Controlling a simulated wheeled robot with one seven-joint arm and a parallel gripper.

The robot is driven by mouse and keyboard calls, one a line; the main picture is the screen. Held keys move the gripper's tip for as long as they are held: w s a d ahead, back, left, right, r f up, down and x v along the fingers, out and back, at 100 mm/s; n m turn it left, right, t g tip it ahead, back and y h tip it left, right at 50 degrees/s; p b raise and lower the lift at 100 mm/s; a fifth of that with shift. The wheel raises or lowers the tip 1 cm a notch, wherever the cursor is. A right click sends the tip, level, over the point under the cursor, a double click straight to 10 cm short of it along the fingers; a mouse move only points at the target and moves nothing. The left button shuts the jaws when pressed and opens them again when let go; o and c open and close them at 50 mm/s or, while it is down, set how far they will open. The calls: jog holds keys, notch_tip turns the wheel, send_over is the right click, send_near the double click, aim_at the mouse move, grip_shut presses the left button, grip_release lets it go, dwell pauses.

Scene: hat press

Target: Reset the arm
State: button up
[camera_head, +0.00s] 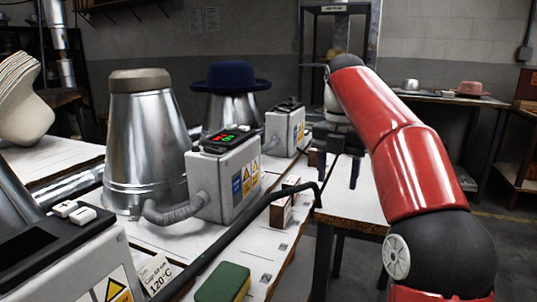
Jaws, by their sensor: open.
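My red and black arm rises from the lower right of the head view and bends at the top. My gripper (338,168) hangs at the arm's end, pointing down over the white-topped bench (350,200). Its two dark blue fingers are apart with nothing seen between them. It is to the right of the control boxes and clear of the hat forms.
Metal hat forms (147,150) stand at left, one under a blue hat (231,76). A grey control box (223,180) has lit buttons. A dark rail (230,243) runs along the bench edge. A green sponge-like block (223,283) lies in front. Floor is free at right.

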jog(key=s+f+m+t, duration=0.2)
jog(key=s+f+m, duration=0.1)
jog(key=s+m, duration=0.5)
jog(key=s+f+m+t, duration=0.1)
jog(key=s+f+m, duration=0.1)
jog(key=s+m, duration=0.55)
jog(key=s+f+m+t, duration=0.2)
jog(key=s+f+m, duration=0.9)
jog(key=f+m, duration=0.2)
jog(key=shift+s+d+f+m, duration=0.15)
jog(key=shift+s+d+m, duration=0.15)
jog(key=shift+m, duration=0.25)
